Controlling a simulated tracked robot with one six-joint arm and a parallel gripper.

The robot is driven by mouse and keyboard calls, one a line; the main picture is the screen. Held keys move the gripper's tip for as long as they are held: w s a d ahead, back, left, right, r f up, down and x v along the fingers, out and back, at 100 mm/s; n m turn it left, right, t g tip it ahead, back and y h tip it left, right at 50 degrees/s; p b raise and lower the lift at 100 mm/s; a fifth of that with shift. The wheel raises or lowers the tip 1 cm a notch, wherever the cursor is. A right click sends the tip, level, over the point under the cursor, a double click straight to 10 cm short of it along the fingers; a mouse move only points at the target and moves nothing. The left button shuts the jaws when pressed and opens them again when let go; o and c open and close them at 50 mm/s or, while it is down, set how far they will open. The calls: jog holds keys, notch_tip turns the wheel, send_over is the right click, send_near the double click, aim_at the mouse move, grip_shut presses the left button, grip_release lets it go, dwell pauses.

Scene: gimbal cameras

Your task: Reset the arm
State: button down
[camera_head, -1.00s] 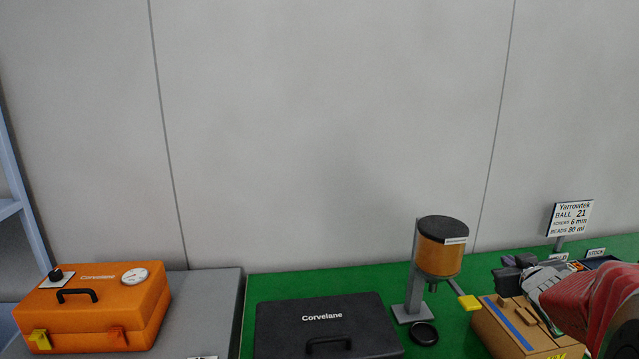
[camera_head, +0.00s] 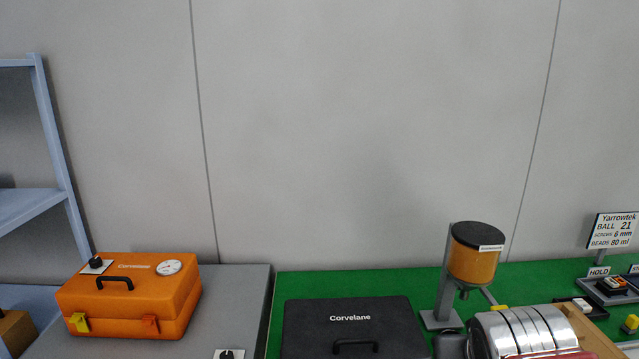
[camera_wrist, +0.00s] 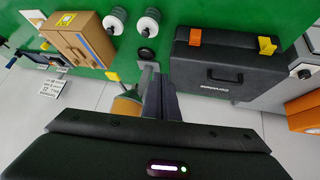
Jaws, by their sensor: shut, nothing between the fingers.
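My gripper (camera_wrist: 160,98) is in the middle of the wrist view, with its two dark fingers together and nothing between them. Its fingers point toward the green bench, near the base of the dispenser stand. In the head view, my arm's silver ribbed section (camera_head: 522,332) shows at the lower right with a bit of red below it. It hides part of the wooden box (camera_head: 590,335) there. The gripper's fingertips cannot be made out in the head view.
A black case (camera_head: 350,328) lies on the green bench, left of the orange dispenser (camera_head: 473,260) on its stand. An orange case (camera_head: 130,302) sits on the grey surface at left. A sign (camera_head: 613,231) stands at far right. The wall area above is clear.

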jog(key=s+a+f+n+g+y, duration=0.1)
jog(key=s+a+f+y, duration=0.1)
jog(key=s+a, duration=0.6)
jog(key=shift+s+f+g, duration=0.25)
jog(key=shift+f+g, duration=0.1)
jog(key=shift+g, duration=0.05)
